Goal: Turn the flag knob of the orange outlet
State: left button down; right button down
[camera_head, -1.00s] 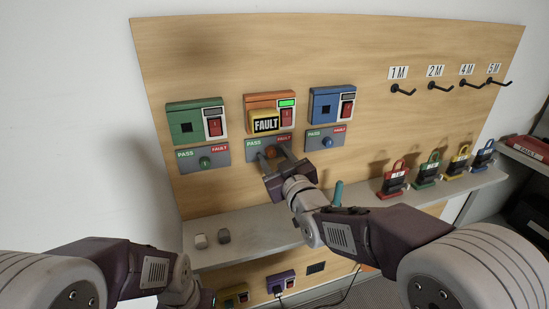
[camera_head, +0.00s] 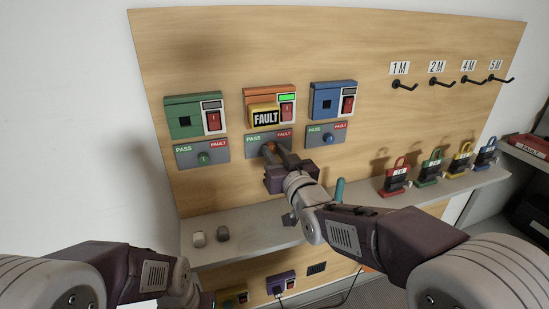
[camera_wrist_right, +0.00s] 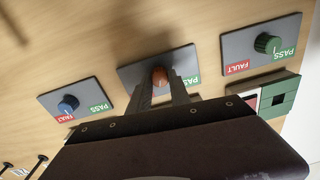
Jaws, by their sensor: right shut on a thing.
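The orange outlet (camera_head: 259,93) is on the board between the green and blue ones, with a lit green display, a red switch and a yellow FAULT tag (camera_head: 265,116) on its front. Below it is a grey plate (camera_head: 252,142) marked PASS on the left and FAULT on the right. Its orange-brown knob (camera_head: 268,147) also shows in the right wrist view (camera_wrist_right: 160,76). My right gripper (camera_head: 273,151) is shut on this knob, with its fingers (camera_wrist_right: 161,92) at the knob's sides; they partly hide it. My left gripper is not visible; only arm links show.
The green outlet (camera_head: 184,107) and blue outlet (camera_head: 325,90) have their own knobs (camera_head: 204,158) (camera_head: 328,138) close on either side. A shelf (camera_head: 260,240) below holds small grey blocks (camera_head: 222,233), a teal peg (camera_head: 339,190) and several padlocks (camera_head: 396,178).

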jog(key=m+b, duration=0.2)
jog(key=m, duration=0.3)
jog(key=shift+f, duration=0.1)
jog(key=shift+b, duration=0.35)
dwell(0.3)
jog(key=c, duration=1.2)
grip_release()
jog(key=p+v, duration=0.1)
jog(key=v, duration=0.8)
